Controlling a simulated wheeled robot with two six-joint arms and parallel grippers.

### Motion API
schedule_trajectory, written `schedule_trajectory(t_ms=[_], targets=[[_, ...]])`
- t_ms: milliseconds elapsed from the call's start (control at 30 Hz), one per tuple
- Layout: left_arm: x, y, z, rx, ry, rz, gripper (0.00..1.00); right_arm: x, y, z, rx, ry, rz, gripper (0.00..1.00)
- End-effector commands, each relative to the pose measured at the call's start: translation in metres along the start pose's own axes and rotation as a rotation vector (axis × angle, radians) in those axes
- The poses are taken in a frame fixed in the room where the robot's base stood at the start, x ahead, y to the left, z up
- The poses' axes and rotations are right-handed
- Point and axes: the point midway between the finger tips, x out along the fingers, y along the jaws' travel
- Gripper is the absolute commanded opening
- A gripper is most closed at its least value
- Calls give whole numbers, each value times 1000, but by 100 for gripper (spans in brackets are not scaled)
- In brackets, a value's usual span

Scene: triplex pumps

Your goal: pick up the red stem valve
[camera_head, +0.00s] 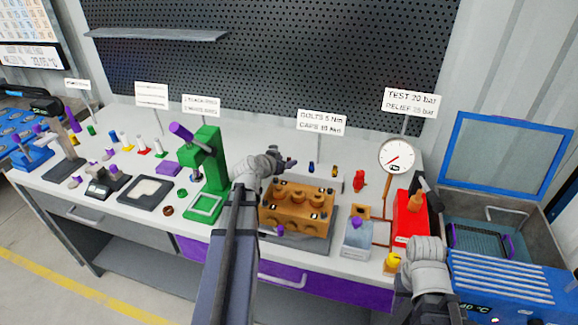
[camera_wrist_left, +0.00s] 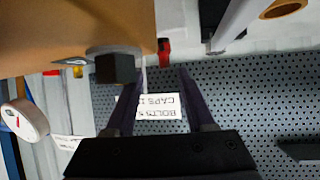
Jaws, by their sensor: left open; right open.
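A small red piece (camera_wrist_left: 163,46) shows in the left wrist view, just beyond my left fingertips and beside the brown block; it looks like the red stem valve, seen only in part. In the head view a red upright part (camera_head: 358,180) stands behind the small grey-blue block; I cannot tell whether it is the same piece. My left gripper (camera_head: 289,162) is above the back left of the brown pump block (camera_head: 268,216). In the left wrist view its two fingers (camera_wrist_left: 158,82) are apart and empty.
A green press (camera_head: 210,160) is to the left. A gauge (camera_head: 396,156), a red pump (camera_head: 407,225) and a blue-framed bin (camera_head: 507,150) are to the right. Room above the table is free.

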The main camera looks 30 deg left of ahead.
Motion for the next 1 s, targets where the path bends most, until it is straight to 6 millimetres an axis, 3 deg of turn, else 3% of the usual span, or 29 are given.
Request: schedule_trajectory(t_ms=[400,667,1000], targets=[[49,-8,1,0,-1,2,54,24,-2,-1,0,0,0,50],[51,-7,0,0,-1,0,54,24,-2,-1,0,0,0,50],[50,-7,0,0,0,0,17,24,-2,-1,0,0,0,50]])
